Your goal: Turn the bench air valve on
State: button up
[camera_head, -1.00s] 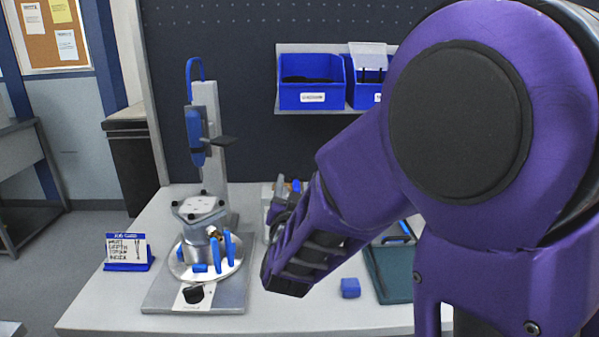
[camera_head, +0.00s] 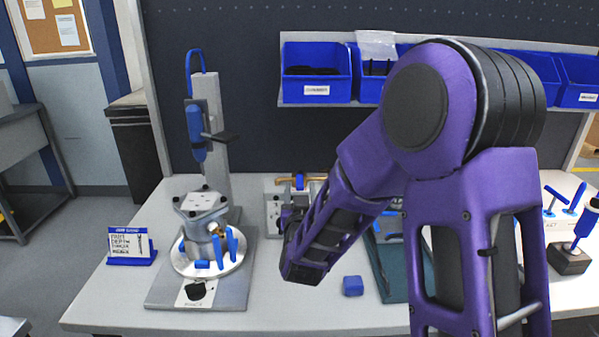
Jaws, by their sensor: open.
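The bench air valve (camera_head: 299,182) stands at the back of the bench, left of my purple arm. It shows as a brass-coloured horizontal pipe with a blue part at its middle, above a grey plate (camera_head: 273,213). Its lower right side is hidden by my arm, and the handle's exact angle is too small to tell. My gripper (camera_head: 290,218) is mostly hidden behind my forearm; a dark part of it shows just below and in front of the valve. It is open, and I cannot tell whether it touches the valve.
A press stand (camera_head: 217,130) with a round fixture (camera_head: 208,258) stands at the left, beside a job card (camera_head: 130,247). A blue block (camera_head: 352,286) lies near the front. A dark green tray (camera_head: 391,285) is behind my arm. Blue bins (camera_head: 316,85) line the shelf above.

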aim_at(300, 174)
jog(key=w, duration=0.8)
grip_shut()
dwell(1.3)
